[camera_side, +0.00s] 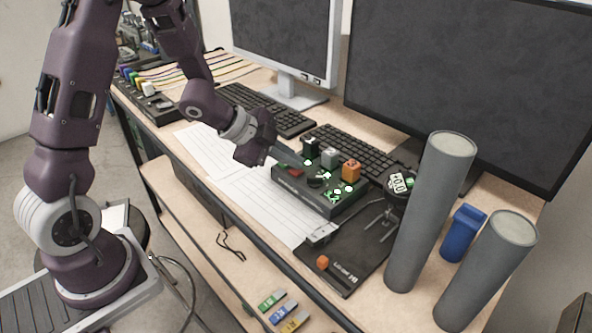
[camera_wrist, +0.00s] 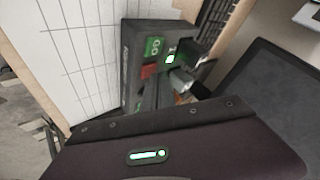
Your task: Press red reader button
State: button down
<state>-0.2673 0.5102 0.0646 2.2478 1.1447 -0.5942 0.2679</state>
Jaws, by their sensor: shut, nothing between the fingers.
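The dark reader box (camera_side: 288,187) lies on the desk in the side view, with lit green marks and black, grey and orange blocks on top. A small red patch (camera_side: 293,170), likely the red button, is near its left end. In the wrist view the box (camera_wrist: 130,85) shows a red patch (camera_wrist: 149,71) beside a green GO label (camera_wrist: 153,47). My gripper (camera_side: 281,153) is shut and empty, tilted down just above and left of the red patch. I cannot tell whether it touches the box.
A black mat (camera_side: 345,270) lies in front of the box. Keyboards (camera_side: 345,150) and monitors (camera_side: 460,90) are behind. Lined paper (camera_side: 245,190) covers the desk at left.

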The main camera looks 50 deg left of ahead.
aim_at(292, 171)
jog(key=shift+f, duration=0.35)
dwell(0.4)
jog(key=shift+r, duration=0.8)
jog(key=shift+r, duration=0.1)
jog(key=shift+r, duration=2.4)
